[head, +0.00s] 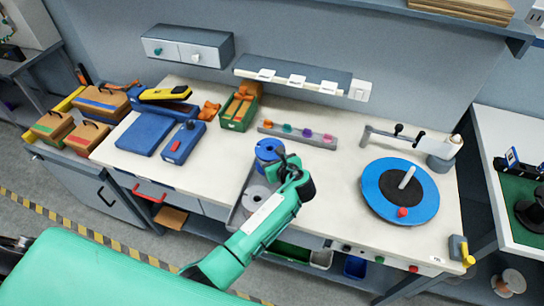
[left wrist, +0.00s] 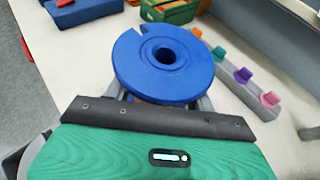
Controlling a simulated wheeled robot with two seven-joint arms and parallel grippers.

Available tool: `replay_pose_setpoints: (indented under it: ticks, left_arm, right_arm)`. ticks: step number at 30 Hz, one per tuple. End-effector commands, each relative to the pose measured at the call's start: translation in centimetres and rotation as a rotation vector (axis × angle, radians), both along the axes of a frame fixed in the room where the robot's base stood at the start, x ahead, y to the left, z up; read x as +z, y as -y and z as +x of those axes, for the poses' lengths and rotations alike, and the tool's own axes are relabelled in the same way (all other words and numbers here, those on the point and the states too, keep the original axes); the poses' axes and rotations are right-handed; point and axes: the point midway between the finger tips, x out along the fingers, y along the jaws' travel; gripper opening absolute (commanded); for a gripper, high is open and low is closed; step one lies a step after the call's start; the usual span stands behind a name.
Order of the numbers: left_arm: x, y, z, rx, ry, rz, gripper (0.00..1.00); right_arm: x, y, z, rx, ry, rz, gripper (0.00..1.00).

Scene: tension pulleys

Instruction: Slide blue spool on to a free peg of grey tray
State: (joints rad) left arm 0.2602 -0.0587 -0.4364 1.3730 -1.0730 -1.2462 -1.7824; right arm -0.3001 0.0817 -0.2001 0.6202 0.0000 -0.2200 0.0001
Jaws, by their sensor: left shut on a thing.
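The blue spool (head: 268,148) is at the far end of the grey tray (head: 236,209). My left gripper (head: 279,165) is shut on the blue spool, at its near side. In the left wrist view the blue spool (left wrist: 150,62) fills the upper middle, its flange face and centre hole toward the camera, with a notch in the rim. The left gripper's fingers (left wrist: 160,99) are partly hidden beneath the flange. A light grey spool (head: 257,190) lies in the tray. My arm covers part of the tray, and I cannot see whether a peg is inside the blue spool.
A grey rail (head: 297,135) with coloured clips lies behind the tray. A blue turntable (head: 408,207) with an upright post stands at right, below a lever arm (head: 405,136). A green bin (head: 239,110) and blue boxes (head: 147,133) are at left. The table between rail and turntable is clear.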

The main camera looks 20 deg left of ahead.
Motion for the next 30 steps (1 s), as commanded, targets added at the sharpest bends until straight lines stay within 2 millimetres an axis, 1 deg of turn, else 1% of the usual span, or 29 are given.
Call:
replay_pose_setpoints:
  ticks: [1,14,30]
  left_arm:
    - [0.3,0.0,0.1,-0.001,0.003,0.001,0.09]
    - [0.1,0.0,0.1,-0.001,0.002,0.002,0.09]
    - [-1.4,0.0,0.1,0.000,0.002,0.002,0.09]
  right_arm:
    - [0.3,0.0,0.0,0.000,0.000,0.000,0.36]
    - [0.3,-0.1,0.0,-0.001,0.000,0.001,0.36]
    - [-0.1,-0.3,0.0,-0.002,-0.001,0.003,0.36]
